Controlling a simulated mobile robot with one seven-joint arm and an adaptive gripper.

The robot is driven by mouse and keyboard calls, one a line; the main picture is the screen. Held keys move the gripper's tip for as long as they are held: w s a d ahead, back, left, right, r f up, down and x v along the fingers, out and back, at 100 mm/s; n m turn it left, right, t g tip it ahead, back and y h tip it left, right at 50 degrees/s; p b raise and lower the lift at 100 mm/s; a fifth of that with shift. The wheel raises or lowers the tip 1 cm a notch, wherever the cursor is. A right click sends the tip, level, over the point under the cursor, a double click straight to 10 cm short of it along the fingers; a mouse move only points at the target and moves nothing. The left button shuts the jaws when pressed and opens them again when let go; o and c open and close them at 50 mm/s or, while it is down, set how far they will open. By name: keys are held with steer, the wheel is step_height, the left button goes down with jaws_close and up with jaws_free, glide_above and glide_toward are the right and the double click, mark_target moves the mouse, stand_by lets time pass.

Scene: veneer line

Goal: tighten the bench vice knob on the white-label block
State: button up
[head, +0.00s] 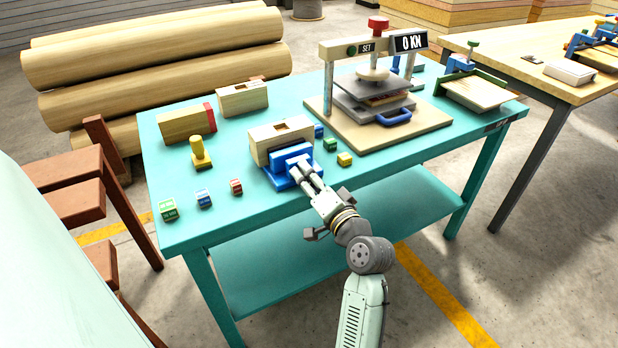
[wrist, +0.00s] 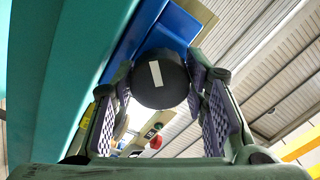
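The blue bench vice (head: 292,160) stands near the front edge of the teal bench, against a pale wooden block (head: 268,149) with a slot in its top. I cannot make out a white label on this block. The vice's blue body (wrist: 176,27) also shows in the wrist view. The round black knob (wrist: 160,92) has a white mark on its face and sits between my fingertips. My gripper (head: 301,168) is at the front of the vice, with one finger close on each side of the knob; whether the pads touch it is unclear. The knob is hidden in the head view.
Small cubes stand left of the vice (head: 204,198) and right of it (head: 345,159). A yellow peg (head: 199,155) and two wooden blocks (head: 187,124) (head: 243,99) are behind left. A press (head: 372,100) reading 0 KN stands behind right. The front right bench top is clear.

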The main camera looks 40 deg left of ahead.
steer(key=o, duration=0.4)
steer(key=shift+c, duration=0.2)
steer(key=v, duration=1.2)
